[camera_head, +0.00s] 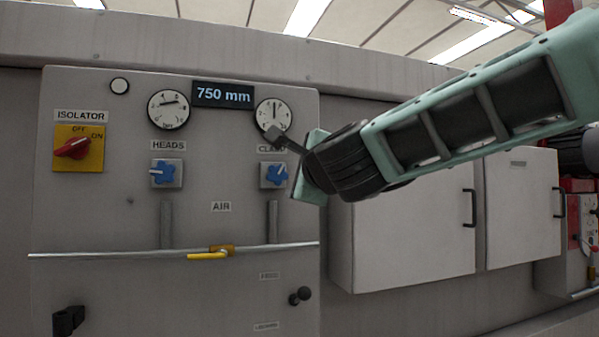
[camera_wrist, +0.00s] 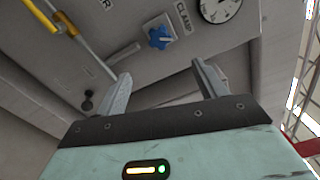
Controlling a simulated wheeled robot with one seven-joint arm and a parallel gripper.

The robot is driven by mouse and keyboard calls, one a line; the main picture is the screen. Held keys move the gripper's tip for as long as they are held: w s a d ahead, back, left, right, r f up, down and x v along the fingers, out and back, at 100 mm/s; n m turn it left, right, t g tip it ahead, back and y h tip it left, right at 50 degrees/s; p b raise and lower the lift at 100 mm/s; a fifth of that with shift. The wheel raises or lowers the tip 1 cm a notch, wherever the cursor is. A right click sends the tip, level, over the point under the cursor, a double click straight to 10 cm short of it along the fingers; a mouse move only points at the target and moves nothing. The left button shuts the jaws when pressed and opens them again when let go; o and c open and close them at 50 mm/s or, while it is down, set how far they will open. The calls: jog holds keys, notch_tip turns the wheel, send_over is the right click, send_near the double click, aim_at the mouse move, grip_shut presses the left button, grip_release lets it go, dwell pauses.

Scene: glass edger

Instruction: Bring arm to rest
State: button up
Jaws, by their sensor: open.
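My arm reaches in from the upper right of the head view, and my gripper (camera_head: 284,140) is at the panel's right side, in front of the lower part of the right gauge (camera_head: 272,113). In the wrist view my gripper (camera_wrist: 160,85) shows two fingers wide apart with nothing between them. The blue CLAMP knob (camera_wrist: 158,37) lies beyond the fingertips, apart from them. The same knob (camera_head: 273,174) shows just left of my wrist in the head view.
The grey control panel (camera_head: 120,230) carries a red isolator switch (camera_head: 73,148), a HEADS knob (camera_head: 164,173), a left gauge (camera_head: 168,109), a 750 mm display (camera_head: 223,95) and a pipe with a yellow lever (camera_head: 208,255). White cabinets (camera_head: 410,240) with black handles stand right, below my arm.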

dwell(0.4)
jog(key=s+a+f+n+g+y, duration=0.2)
jog(key=s+f+n+g, duration=0.3)
jog(key=f, duration=0.3)
jog(key=s+a+f+n+g+y, duration=0.1)
jog(key=s+a+f+n+g, duration=0.1)
jog(key=s+f+n, duration=0.5)
jog(key=s+d+f+n+g+h, duration=0.1)
jog(key=s+d+f+n+g, duration=0.15)
jog(key=s+f, duration=0.35)
jog(key=s+d+f+n+g+h, duration=0.1)
jog(key=s+f+n+g, duration=0.25)
jog(key=f, duration=0.45)
jog(key=s+d+f+n+g+h, duration=0.45)
jog(key=s+d+f+n, duration=0.25)
jog(key=s+d+f, duration=0.45)
notch_tip(320, 180, up, 16)
jog(key=s+d+p, duration=0.1)
jog(key=s+p, duration=0.1)
jog(key=p, duration=1.2)
jog(key=shift+d+h+p, duration=0.35)
jog(key=shift+h, duration=0.1)
